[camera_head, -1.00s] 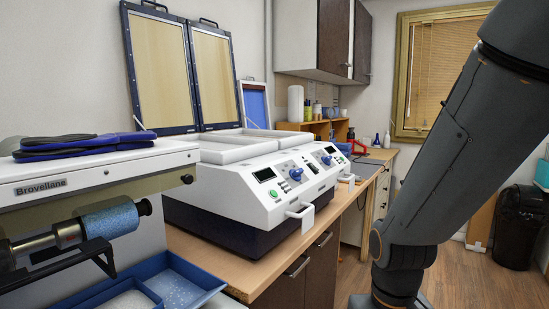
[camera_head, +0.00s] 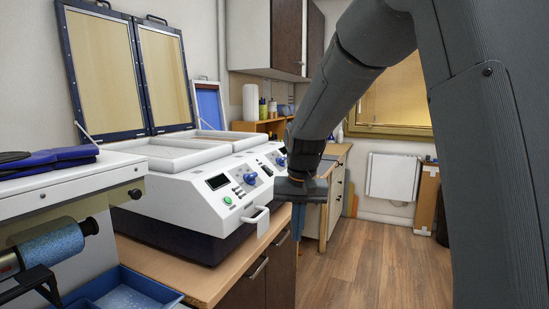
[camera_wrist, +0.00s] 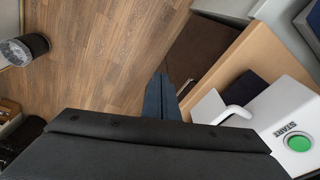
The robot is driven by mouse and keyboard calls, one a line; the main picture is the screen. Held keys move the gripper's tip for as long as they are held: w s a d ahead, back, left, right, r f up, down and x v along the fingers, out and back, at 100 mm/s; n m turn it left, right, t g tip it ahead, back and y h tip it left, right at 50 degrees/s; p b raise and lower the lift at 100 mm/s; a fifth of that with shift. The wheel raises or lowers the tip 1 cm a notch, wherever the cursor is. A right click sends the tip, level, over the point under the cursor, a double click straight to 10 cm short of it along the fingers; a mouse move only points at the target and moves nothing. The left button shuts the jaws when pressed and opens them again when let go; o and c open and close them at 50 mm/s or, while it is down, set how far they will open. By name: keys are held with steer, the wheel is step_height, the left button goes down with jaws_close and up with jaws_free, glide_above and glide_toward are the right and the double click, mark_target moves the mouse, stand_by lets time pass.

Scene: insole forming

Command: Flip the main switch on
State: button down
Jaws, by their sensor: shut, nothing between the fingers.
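The white forming machine (camera_head: 185,192) stands on the bench, with two raised framed lids behind its trays. Its front panel has a dark display (camera_head: 217,181), a blue knob (camera_head: 250,178), small buttons and a green button (camera_head: 228,200). In the wrist view the green button (camera_wrist: 299,143) is at the lower right, marked START. No control labelled as a main switch can be read. My gripper (camera_head: 298,232) points down in front of the machine, right of its white handle (camera_head: 257,217). In the wrist view my gripper (camera_wrist: 160,76) is shut and empty, left of the handle (camera_wrist: 232,114) and apart from it.
A second display and blue knob (camera_head: 281,161) sit further along the machine, partly behind my arm. A grinder (camera_head: 60,190) with blue pads on top is at the left, above a blue tray (camera_head: 125,298). The wooden floor (camera_head: 370,265) to the right is clear.

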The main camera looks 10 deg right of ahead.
steer(key=w+r+m+t+p, duration=0.1)
steer(key=w+r+m+p, duration=0.1)
steer(key=w+r, duration=0.8)
steer(key=w+r+m+t+p, duration=0.1)
steer(key=w+r+m+p, duration=0.1)
steer(key=w+r, duration=0.8)
step_height(320, 180, up, 5)
steer(key=shift+w+d+f, duration=0.15)
steer(key=shift+w+d, duration=0.05)
steer(key=shift+d, duration=0.15)
steer(key=p, duration=0.3)
glide_toward(272, 172)
step_height(272, 172, down, 2)
steer(key=d, duration=0.2)
steer(key=shift+w+a+f+p, duration=0.25)
steer(key=shift+w+f+p, duration=0.1)
steer(key=shift+f, duration=0.25)
steer(key=shift+w+a+f+p, duration=0.3)
steer(key=shift+w+f, duration=0.05)
steer(key=shift+f, duration=0.2)
steer(key=shift+w+a+f+p, duration=0.25)
steer(key=shift+w+f+p, duration=0.1)
steer(key=shift+f, duration=0.25)
steer(key=shift+a, duration=0.1)
